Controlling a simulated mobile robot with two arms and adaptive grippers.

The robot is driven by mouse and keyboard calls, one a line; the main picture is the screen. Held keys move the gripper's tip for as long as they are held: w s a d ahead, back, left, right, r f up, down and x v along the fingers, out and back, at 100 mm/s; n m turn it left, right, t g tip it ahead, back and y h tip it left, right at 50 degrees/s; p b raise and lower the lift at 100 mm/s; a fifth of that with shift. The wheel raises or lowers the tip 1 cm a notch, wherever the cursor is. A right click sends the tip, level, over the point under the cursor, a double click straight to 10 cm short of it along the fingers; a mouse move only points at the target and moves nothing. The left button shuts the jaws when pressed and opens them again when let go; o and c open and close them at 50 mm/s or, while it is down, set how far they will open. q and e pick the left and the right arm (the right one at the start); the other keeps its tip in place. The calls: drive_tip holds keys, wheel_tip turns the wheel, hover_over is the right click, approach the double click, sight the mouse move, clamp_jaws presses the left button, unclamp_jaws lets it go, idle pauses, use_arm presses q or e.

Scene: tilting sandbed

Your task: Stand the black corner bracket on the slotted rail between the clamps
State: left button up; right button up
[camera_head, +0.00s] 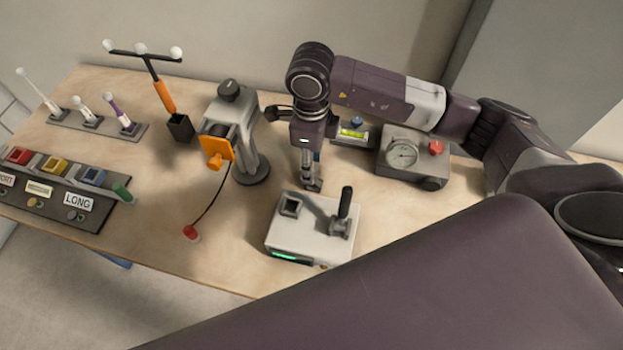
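I cannot make out a black corner bracket, a slotted rail or a pair of clamps for certain in the head view. My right gripper (312,187) points down near the middle of the table, just behind a white box with a black lever (310,240). Its fingers look close together and small, so I cannot tell whether they are open or shut, and I see nothing clearly held. My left gripper is not in view.
A grey stand with an orange plate (250,165) is left of my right gripper. A gauge box (405,150) stands to its right. A black holder (181,128) bears an orange-handled tool. Coloured blocks sit on a labelled rack (100,212) at the left. Bare wood shows at front left.

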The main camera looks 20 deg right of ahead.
wheel_tip(320, 180, down, 6)
drive_tip(key=shift+r+p, duration=0.25)
drive_tip(key=shift+p, duration=0.85)
drive_tip(key=shift+w+f, duration=0.1)
drive_tip(key=shift+f, duration=0.3)
drive_tip(key=shift+c, duration=0.4)
clamp_jaws()
drive_tip(key=shift+r, duration=0.1)
